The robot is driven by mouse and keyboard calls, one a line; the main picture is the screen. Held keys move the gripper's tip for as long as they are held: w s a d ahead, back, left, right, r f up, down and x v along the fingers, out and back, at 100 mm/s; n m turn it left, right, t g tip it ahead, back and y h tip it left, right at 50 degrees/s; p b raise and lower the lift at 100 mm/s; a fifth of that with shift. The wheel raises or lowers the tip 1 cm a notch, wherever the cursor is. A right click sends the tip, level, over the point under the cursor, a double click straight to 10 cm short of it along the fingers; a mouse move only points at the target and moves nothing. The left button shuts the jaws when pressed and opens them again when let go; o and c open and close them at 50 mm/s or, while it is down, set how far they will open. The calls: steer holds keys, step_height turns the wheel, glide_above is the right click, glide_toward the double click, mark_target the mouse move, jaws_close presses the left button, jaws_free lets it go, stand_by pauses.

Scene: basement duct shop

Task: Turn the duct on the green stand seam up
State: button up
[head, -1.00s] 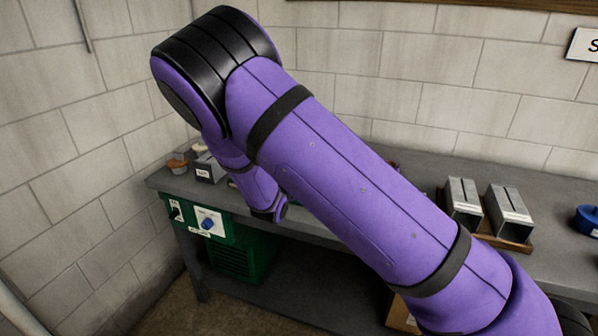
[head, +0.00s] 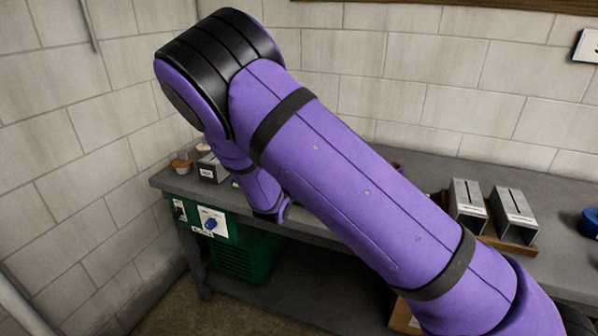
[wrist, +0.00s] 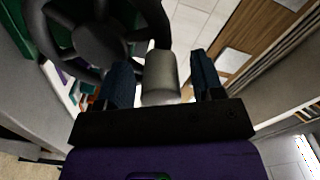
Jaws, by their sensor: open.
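Two grey metal ducts stand side by side on a brown wooden base at the right of the bench in the head view: a left one (head: 467,203) and a right one (head: 513,214). Each shows a dark line along its top. I cannot make out a green stand; my purple arm hides the middle of the bench. My gripper (wrist: 160,62) shows in the wrist view with its two dark blue fingers apart. A grey rounded piece (wrist: 159,78) appears between the fingers; I cannot tell what it is or whether they touch it. The head view hides my gripper.
The grey bench (head: 440,172) runs along a block wall. A green unit with a blue knob (head: 210,223) hangs under its left end. A small labelled grey box (head: 211,170) stands there, and a blue item (head: 590,222) lies far right. A dark wheel-like shape (wrist: 97,35) fills the wrist view's upper left.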

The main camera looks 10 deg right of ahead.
steer(key=v, duration=1)
steer(key=shift+s+a, duration=0.2)
steer(key=shift+s, duration=0.1)
